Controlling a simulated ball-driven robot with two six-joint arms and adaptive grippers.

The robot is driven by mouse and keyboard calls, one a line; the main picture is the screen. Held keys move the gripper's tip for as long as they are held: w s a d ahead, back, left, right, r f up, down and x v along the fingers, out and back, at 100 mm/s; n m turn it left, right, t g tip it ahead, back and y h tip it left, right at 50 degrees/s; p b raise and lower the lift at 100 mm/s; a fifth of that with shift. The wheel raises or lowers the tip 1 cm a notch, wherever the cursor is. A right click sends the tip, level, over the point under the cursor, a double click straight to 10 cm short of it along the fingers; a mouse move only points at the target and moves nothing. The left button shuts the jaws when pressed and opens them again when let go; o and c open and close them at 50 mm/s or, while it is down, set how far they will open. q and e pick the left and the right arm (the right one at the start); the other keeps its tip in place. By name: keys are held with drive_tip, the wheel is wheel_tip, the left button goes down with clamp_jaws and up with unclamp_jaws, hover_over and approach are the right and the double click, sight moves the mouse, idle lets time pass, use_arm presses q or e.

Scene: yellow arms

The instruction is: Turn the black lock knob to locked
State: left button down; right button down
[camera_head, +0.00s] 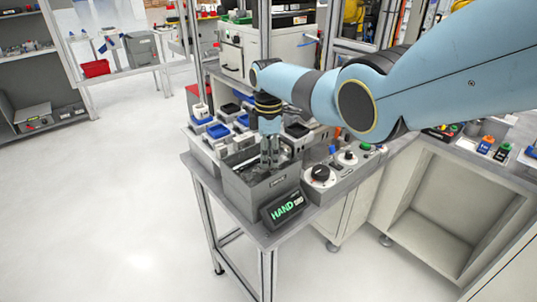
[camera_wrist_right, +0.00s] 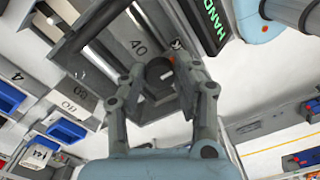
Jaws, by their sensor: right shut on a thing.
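My right gripper (camera_head: 269,158) reaches down from the blue arm into the grey open-topped box with the HAND display on its front corner. In the right wrist view, its two fingers (camera_wrist_right: 163,76) close around a dark round knob (camera_wrist_right: 158,70) on a grey plate, one finger on each side. This looks like the black lock knob. A small dark mark is on the plate beside it, too small to read. The fingers hide the knob's sides, and its pointing direction cannot be told. In the head view the knob is hidden by my gripper. My left gripper is not in view.
The HAND display (camera_head: 285,208) stands close to the gripper. To its right a control panel holds a white-rimmed dial (camera_head: 320,174) and coloured buttons. Small bins, one with a blue insert (camera_head: 218,130), stand behind and left. The floor (camera_head: 120,200) at left is clear.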

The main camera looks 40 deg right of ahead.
drive_tip(key=c, duration=1)
unclamp_jaws()
wheel_tip(320, 180, up, 12)
drive_tip(key=shift+r, duration=0.1)
